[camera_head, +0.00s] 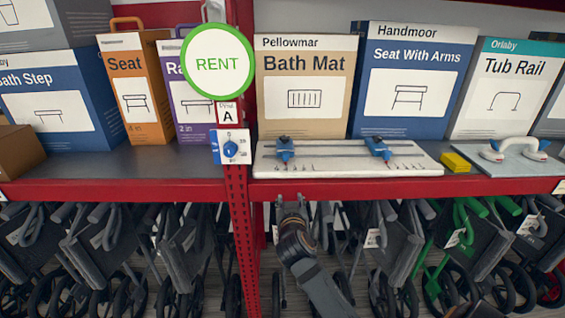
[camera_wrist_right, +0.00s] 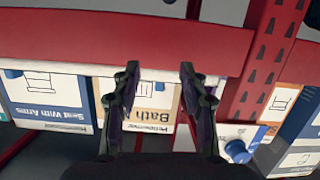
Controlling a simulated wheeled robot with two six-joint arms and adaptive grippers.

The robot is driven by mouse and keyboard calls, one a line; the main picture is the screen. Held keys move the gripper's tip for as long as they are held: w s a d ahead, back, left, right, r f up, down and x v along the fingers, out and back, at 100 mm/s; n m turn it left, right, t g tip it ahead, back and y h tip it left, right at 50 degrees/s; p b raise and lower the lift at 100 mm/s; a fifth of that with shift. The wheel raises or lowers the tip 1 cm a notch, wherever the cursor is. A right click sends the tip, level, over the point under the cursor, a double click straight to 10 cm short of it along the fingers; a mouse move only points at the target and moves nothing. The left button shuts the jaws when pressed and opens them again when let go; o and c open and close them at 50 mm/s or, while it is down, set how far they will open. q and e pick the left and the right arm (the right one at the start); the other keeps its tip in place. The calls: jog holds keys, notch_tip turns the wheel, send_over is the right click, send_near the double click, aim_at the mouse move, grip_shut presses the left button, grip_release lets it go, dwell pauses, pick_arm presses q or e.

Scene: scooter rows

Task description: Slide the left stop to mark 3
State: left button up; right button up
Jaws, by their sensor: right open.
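A pale board (camera_head: 335,166) lies on the shelf with a rail along it and dark marks near its front. The blue left stop (camera_head: 284,150) sits on the rail near the left end. A second blue stop (camera_head: 379,147) sits further right on the same rail. The mark numbers are too small to read. My right gripper (camera_head: 291,203) is below the shelf's red front edge, under the left stop and apart from it. In the right wrist view, the right gripper (camera_wrist_right: 159,76) is open and empty, its fingers apart. My left gripper is out of view.
The red shelf edge (camera_head: 400,189) lies between my right gripper and the board. A red post (camera_head: 237,215) with a blue dial (camera_head: 230,149) stands left. Boxes like Bath Mat (camera_head: 304,100) stand behind. A yellow block (camera_head: 455,162) lies right; folded scooters (camera_head: 390,240) fill below.

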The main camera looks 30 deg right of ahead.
jog(key=m+t+h, duration=0.1)
jog(key=t, duration=0.1)
send_near(286, 157)
jog(key=p+x, duration=0.2)
jog(key=x, duration=0.7)
jog(key=shift+w+r+p, duration=0.1)
jog(key=shift+p, duration=0.25)
jog(key=shift+w+d, duration=0.2)
jog(key=shift+w, duration=0.1)
grip_shut()
